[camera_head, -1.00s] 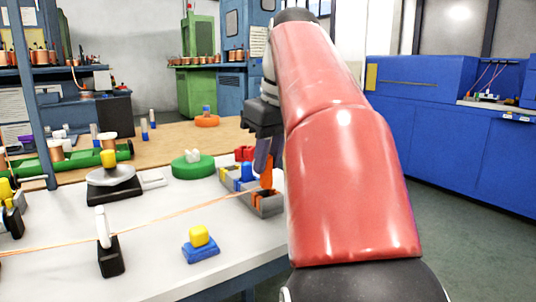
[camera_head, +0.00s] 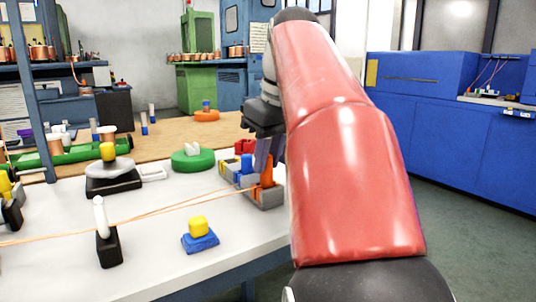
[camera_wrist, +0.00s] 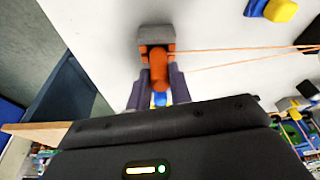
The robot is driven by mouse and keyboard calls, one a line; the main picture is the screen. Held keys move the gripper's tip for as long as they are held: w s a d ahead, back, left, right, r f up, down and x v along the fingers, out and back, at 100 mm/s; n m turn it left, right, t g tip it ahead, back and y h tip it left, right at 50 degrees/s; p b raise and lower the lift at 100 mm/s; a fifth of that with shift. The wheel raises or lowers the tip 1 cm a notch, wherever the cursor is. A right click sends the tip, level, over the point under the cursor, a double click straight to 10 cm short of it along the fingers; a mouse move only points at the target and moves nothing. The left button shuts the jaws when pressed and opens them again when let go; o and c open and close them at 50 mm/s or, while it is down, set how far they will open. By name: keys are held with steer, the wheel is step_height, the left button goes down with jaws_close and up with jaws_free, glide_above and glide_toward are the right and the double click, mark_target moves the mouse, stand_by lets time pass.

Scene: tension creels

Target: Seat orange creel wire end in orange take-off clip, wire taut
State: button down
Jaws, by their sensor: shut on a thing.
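The orange wire end (camera_head: 267,172) is an upright orange peg at the orange take-off clip. It also shows in the wrist view (camera_wrist: 158,70), between my gripper's fingers. My gripper (camera_wrist: 157,85) is shut on it from above; in the head view its fingers (camera_head: 267,155) reach down behind the peg. The orange take-off clip (camera_head: 268,198) is a grey block with orange inner parts, also in the wrist view (camera_wrist: 155,35). I cannot tell whether the peg is fully seated. The thin orange wire (camera_head: 150,213) runs left as two nearly straight strands that spread slightly near the clip.
Blue and red clips stand just behind the orange one. A white post on a black base (camera_head: 106,240) stands along the wire. A yellow-topped blue block (camera_head: 200,236) sits in front. A green disc (camera_head: 192,162) lies behind. The table's right edge is close to the clips.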

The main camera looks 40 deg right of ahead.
mark_target(270, 156)
steer(key=shift+f+b, duration=0.7)
steer(key=shift+f, duration=0.4)
steer(key=c, duration=1.2)
jaws_free()
steer(key=p+v, duration=0.3)
steer(key=v, duration=0.5)
steer(key=shift+f, duration=0.1)
